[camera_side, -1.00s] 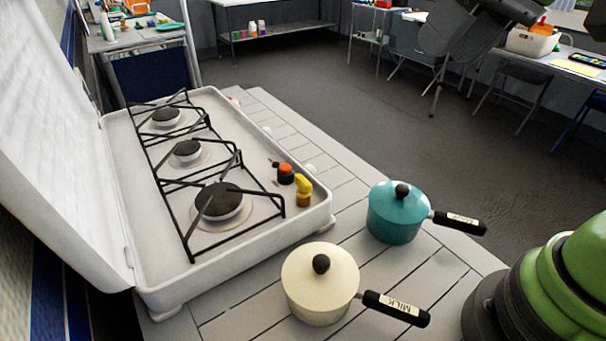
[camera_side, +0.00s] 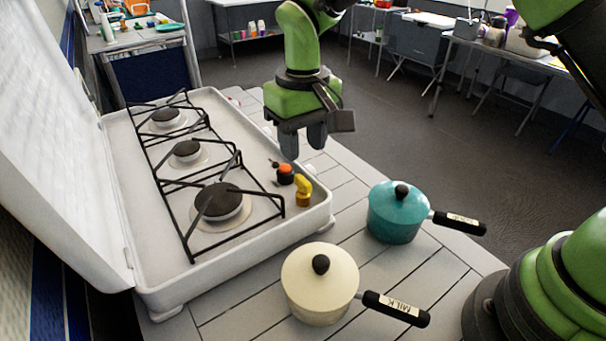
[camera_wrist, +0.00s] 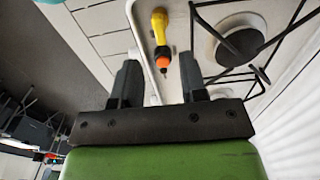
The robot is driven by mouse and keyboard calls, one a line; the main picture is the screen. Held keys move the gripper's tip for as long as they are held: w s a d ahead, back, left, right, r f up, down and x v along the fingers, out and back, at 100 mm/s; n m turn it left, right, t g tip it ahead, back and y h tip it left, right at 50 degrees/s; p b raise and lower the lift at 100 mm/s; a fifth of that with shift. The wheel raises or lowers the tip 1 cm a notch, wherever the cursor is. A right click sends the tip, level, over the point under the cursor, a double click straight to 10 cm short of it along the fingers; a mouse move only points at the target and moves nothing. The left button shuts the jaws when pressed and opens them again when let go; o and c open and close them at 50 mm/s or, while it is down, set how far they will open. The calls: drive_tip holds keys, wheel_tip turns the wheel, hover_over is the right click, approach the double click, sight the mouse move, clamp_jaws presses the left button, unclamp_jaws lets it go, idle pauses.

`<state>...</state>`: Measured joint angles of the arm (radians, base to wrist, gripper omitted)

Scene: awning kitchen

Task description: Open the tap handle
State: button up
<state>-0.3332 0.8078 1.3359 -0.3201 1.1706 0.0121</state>
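The tap on the stove's front right corner has a yellow handle (camera_side: 303,188) and an orange-red part (camera_side: 286,171) beside it with a dark base. In the wrist view the yellow handle (camera_wrist: 159,27) lies beyond the orange part (camera_wrist: 163,56), roughly in line with the gap between my fingers. My gripper (camera_side: 303,142) points down above and behind the tap in the side view, apart from it. Its two dark fingers are spread with nothing between them, as the wrist view also shows (camera_wrist: 160,82).
The white stove (camera_side: 180,258) has several burners under black grates (camera_side: 185,215) and a raised lid (camera_side: 60,170) on the left. A cream lidded pot (camera_side: 318,290) and a teal lidded pot (camera_side: 395,218) stand on the slatted table, handles pointing right. Slats between stove and pots are bare.

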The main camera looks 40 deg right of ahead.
sight(303, 179)
wheel_tip(303, 179, down, 7)
drive_tip(key=shift+f, duration=0.1)
idle(0.3)
clamp_jaws()
